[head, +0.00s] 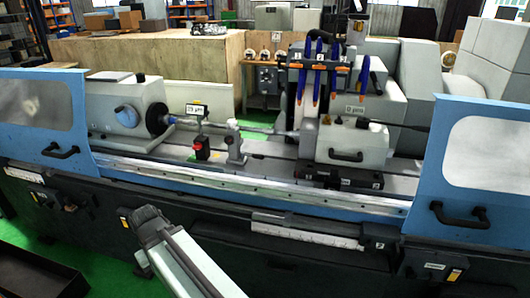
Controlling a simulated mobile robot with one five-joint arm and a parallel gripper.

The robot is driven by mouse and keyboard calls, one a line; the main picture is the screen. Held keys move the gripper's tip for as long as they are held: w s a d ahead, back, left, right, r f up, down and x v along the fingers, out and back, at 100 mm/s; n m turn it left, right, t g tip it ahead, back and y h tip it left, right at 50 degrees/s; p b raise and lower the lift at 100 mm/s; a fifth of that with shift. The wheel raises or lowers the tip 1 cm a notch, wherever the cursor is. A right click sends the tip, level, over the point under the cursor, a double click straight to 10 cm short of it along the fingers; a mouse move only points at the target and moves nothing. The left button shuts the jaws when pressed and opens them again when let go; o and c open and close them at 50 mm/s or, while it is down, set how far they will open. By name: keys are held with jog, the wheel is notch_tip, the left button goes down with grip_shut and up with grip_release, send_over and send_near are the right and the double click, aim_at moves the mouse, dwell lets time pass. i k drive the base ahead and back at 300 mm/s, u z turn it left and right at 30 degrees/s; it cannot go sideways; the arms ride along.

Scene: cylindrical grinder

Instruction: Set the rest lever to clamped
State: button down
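The cylindrical grinder (190,178) spans the picture, its blue doors apart. A grey upright support (236,150), which looks like a work rest, stands mid-table under a thin horizontal shaft (255,129). Just left of it is a small dark block with a red top (202,143). I cannot make out which part is the rest lever, nor its position. My arm (185,255) rises from the bottom edge to a dark joint, below and in front of the machine. I see no gripper fingers; nothing of mine touches the rest.
The left headstock (122,112) and right tailstock housing (352,143) flank the rest. Blue and orange coolant nozzles (362,75) hang above the right side. The left door (45,115) and right door (475,150) border the opening. A dark tray (35,275) lies at lower left.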

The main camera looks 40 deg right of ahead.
aim_at(257, 157)
jog(key=z, duration=0.2)
jog(key=i, duration=1)
jog(key=u, duration=0.05)
